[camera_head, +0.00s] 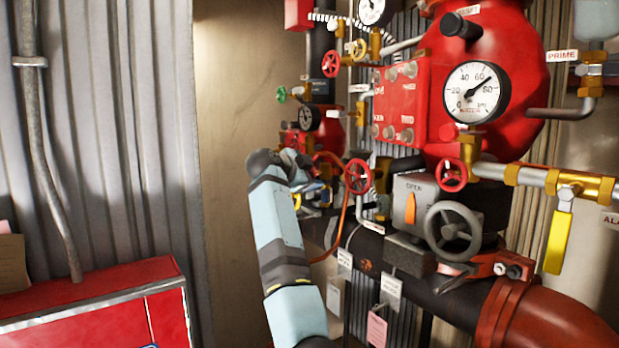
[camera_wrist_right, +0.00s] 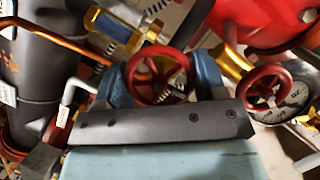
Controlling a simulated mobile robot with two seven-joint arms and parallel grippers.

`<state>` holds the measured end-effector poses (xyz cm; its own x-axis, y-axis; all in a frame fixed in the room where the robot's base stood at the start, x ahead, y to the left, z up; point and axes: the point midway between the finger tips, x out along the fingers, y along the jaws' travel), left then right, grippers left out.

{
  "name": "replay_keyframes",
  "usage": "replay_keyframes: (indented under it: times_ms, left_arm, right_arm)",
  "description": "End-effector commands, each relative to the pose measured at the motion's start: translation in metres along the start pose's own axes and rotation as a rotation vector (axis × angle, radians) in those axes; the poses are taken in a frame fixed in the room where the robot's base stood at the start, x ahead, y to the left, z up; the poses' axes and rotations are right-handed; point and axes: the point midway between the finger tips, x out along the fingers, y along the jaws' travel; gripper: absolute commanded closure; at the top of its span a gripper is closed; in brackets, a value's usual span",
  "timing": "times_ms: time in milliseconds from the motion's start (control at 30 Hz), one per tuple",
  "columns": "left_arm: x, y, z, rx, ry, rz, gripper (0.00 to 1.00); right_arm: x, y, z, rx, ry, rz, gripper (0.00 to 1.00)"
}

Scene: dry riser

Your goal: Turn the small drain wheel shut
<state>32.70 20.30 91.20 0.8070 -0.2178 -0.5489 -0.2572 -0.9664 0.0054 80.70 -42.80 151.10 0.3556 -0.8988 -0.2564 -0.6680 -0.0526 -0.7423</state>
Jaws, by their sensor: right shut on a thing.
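A small red handwheel (camera_head: 358,176) with spokes sits on a brass valve in the middle of the pipework. My right gripper (camera_head: 328,182) reaches it from the left, partly hidden behind my wrist in the head view. In the right wrist view the red wheel (camera_wrist_right: 160,75) sits between the two blue fingers of my right gripper (camera_wrist_right: 160,82), which is shut on its rim. The finger contacts are partly hidden by the dark gripper plate. How far the wheel is turned cannot be told. My left gripper is not in view.
Another red wheel (camera_head: 452,174) and a large grey handwheel (camera_head: 453,232) stand to the right. A yellow lever (camera_head: 559,238) hangs at far right. An orange hose (camera_head: 344,220) runs close by my gripper. A red cabinet (camera_head: 95,300) stands at lower left.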

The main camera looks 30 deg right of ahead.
Motion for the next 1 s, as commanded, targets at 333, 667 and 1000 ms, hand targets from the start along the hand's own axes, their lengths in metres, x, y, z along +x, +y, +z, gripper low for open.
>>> replay_keyframes:
  times_ms: [333, 667, 1000]
  left_arm:
    - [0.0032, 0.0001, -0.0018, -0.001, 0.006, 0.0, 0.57]
    - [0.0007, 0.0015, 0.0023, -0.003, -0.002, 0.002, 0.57]
    - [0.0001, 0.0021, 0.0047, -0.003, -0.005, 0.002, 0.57]
  right_arm:
    - [0.0, 0.0003, 0.0001, 0.04, 0.0, -0.016, 0.59]
    - [0.0001, 0.0003, 0.0001, 0.039, 0.0, -0.015, 0.17]
    - [-0.0017, 0.0004, 0.0005, 0.039, -0.001, -0.016, 0.1]
